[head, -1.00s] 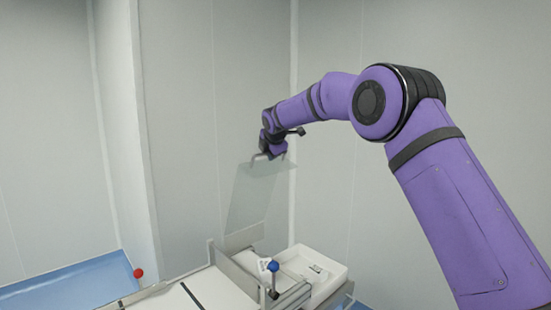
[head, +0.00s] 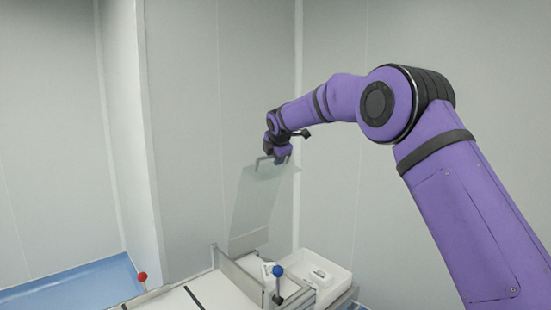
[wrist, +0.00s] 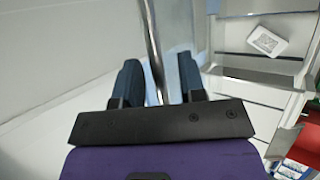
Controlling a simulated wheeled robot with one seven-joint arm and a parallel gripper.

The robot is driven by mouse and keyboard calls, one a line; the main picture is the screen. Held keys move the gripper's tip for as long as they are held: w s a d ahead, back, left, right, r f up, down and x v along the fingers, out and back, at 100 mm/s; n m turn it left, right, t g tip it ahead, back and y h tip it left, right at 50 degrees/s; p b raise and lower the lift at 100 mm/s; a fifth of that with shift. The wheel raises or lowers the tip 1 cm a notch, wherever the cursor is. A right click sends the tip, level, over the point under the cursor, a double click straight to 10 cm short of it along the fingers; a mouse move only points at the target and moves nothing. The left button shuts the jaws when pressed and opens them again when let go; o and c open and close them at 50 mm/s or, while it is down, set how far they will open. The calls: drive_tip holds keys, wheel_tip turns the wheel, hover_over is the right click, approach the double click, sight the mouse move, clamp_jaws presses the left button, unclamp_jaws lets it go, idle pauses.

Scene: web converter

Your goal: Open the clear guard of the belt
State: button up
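The clear guard (head: 257,203) is a see-through panel standing raised and nearly upright above the belt (head: 180,301) in the head view. A metal bar handle (head: 262,160) is at its top edge. My gripper (head: 277,157) is at this handle. In the wrist view the bar handle (wrist: 153,45) runs between the two dark fingers of my gripper (wrist: 160,75). The fingers are apart, with a visible gap beside the bar, so the gripper is open around the handle. Exact contact with the bar is hard to tell.
A blue-knobbed lever (head: 278,272) and a red-knobbed lever (head: 142,277) stand at the machine. A white tray (head: 338,274) holding a small white labelled item (head: 319,276) is at the right. Pale walls stand behind the raised guard.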

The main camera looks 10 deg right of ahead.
drive_tip(key=v, duration=1)
drive_tip(key=shift+f, duration=0.1)
